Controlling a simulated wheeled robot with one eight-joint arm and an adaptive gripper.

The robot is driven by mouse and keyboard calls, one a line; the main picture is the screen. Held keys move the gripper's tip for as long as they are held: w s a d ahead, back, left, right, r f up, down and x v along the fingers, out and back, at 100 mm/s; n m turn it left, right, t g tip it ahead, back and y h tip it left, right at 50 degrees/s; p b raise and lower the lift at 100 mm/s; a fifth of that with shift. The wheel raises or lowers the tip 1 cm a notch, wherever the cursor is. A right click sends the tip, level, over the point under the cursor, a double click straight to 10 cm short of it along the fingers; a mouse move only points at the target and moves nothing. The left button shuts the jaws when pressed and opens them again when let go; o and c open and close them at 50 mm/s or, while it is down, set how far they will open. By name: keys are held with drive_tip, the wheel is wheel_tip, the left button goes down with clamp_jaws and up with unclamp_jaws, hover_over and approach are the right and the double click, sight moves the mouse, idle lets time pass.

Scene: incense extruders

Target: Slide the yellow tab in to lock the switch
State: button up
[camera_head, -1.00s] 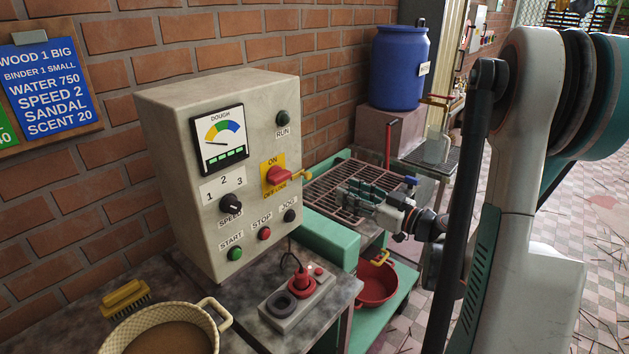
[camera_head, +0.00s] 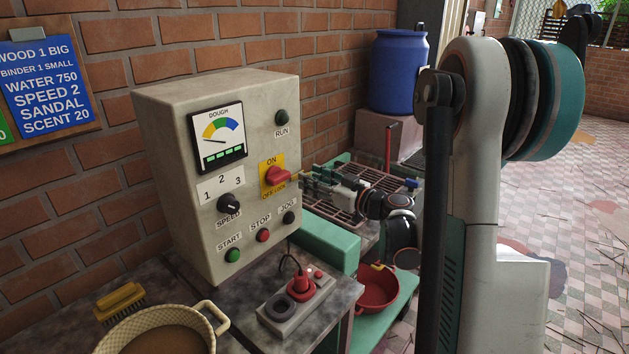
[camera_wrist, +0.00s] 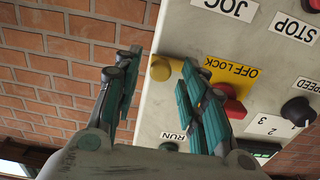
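The red rotary switch (camera_head: 275,177) sits on a yellow plate marked ON and OFF LOCK, on the right of the grey control box's front. The yellow tab is mostly hidden in the head view; in the wrist view the tab (camera_wrist: 160,68) shows its round end beside the plate. My gripper (camera_head: 307,178) is just right of the switch, pointing left. In the wrist view my gripper (camera_wrist: 161,60) is open, with a finger on each side of the tab and visible gaps. I cannot tell exactly how deep the tab lies between the fingers.
The control box (camera_head: 185,150) carries START, STOP, JOG, RUN and speed controls close to the switch. A metal rack (camera_head: 365,180) and green machine part (camera_head: 325,240) lie below my gripper.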

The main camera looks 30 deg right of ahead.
sight(294, 178)
clamp_jaws()
drive_tip(key=shift+s+a, duration=0.25)
drive_tip(key=shift+a, duration=0.5)
drive_tip(key=shift+s+a, duration=0.25)
drive_tip(key=shift+a, duration=0.45)
drive_tip(key=shift+c, duration=1)
unclamp_jaws()
drive_tip(key=shift+o, duration=1)
drive_tip(key=shift+a, duration=0.1)
drive_tip(key=shift+s, duration=0.1)
